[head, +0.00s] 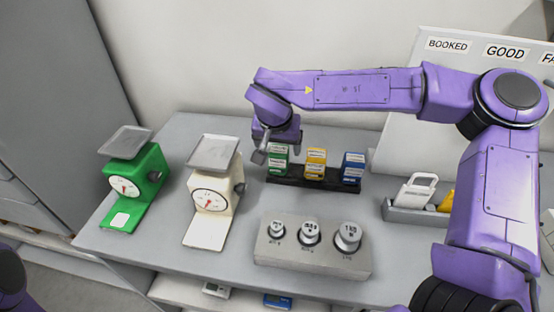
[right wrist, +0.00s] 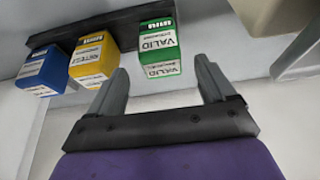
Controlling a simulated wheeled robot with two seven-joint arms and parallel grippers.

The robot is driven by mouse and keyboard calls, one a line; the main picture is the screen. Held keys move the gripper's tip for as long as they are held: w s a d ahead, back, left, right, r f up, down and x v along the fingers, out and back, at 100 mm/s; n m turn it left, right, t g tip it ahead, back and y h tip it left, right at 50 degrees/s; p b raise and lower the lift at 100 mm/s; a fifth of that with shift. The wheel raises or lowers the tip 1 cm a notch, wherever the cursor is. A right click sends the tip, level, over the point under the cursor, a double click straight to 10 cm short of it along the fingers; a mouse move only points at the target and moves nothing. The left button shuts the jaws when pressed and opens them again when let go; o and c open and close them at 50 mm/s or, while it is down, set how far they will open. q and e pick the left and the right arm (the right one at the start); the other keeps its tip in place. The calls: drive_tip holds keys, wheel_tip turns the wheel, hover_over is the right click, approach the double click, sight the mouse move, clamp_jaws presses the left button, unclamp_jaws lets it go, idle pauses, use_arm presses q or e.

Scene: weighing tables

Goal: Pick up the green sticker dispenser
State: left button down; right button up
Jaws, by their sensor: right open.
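The green sticker dispenser (head: 278,160) stands at the left end of a dark rack (head: 316,183) on the table, partly hidden by my right gripper (head: 274,151). In the right wrist view the green dispenser (right wrist: 160,48), with white labels reading "VALID", shows just beyond and between the fingertips of my open right gripper (right wrist: 162,68). I see no finger closed on it. My left gripper is out of view.
A yellow dispenser (head: 316,163) and a blue dispenser (head: 352,167) share the rack. A cream scale (head: 210,205) and a green scale (head: 138,185) stand to the left. A block of weights (head: 312,258) is in front. A grey tray (head: 415,213) lies right.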

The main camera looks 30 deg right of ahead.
sight(278, 151)
drive_tip(key=shift+s+d+f+p, duration=0.15)
drive_tip(key=shift+f+p, duration=0.05)
drive_tip(key=shift+f, duration=0.3)
drive_tip(key=shift+s+d+f+p, duration=0.1)
drive_tip(key=shift+s+f+p, duration=0.05)
drive_tip(key=shift+f, duration=0.3)
drive_tip(key=w+f, duration=0.1)
drive_tip(key=f, duration=0.1)
drive_tip(key=w+f, duration=0.1)
drive_tip(key=shift+w+d+f, duration=0.2)
drive_tip(key=shift+w+f, duration=0.15)
drive_tip(key=shift+w, duration=0.05)
drive_tip(key=shift+w+d+f, duration=0.15)
drive_tip(key=shift+w+f, duration=0.05)
drive_tip(key=shift+f, duration=0.05)
drive_tip(key=shift+s+r, duration=0.3)
drive_tip(key=shift+s, duration=0.3)
drive_tip(key=c, duration=1)
drive_tip(key=shift+w, duration=0.2)
drive_tip(key=shift+c, duration=0.8)
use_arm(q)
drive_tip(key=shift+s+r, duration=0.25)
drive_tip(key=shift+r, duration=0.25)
